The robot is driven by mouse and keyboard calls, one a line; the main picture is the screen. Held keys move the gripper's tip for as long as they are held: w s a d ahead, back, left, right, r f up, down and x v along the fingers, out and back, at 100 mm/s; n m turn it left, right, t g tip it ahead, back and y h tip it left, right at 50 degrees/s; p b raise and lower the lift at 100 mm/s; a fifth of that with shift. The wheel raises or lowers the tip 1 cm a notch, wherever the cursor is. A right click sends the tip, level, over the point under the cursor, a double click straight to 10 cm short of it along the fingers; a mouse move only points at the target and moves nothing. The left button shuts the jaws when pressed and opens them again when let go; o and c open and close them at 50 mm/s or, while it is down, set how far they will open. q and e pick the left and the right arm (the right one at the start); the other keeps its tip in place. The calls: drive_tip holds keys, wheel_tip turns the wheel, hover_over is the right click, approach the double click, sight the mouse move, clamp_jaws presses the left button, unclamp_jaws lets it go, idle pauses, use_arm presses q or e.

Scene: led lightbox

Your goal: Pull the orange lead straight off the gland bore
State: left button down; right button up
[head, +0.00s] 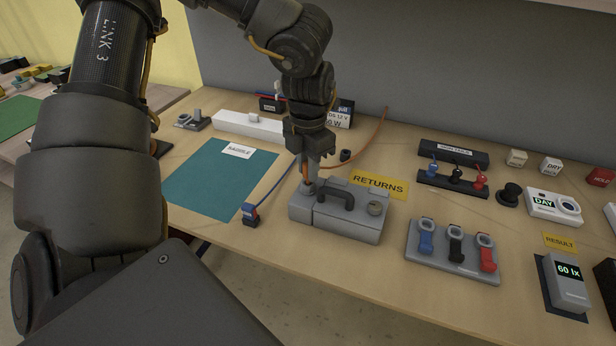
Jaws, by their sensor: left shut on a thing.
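My left gripper (307,178) points down over the left end of a grey box (345,227) with a black handle. It is shut on the orange lead (372,143) close above the gland bore (307,188) on the box top. The lead shows as a short upright piece at the jaws. Its free length curves off to the right and rises at the back. The jaws hide the lead's lower end, so I cannot tell whether it sits in the bore. My right gripper is not in view.
A yellow RETURNS card (379,185) lies behind the box. A rack of blue, black and red clamps (453,252) and a lux meter (567,283) stand right.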

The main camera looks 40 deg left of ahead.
use_arm(q)
drive_tip(key=shift+r+p, duration=1.65)
drive_tip(key=shift+r, duration=1.85)
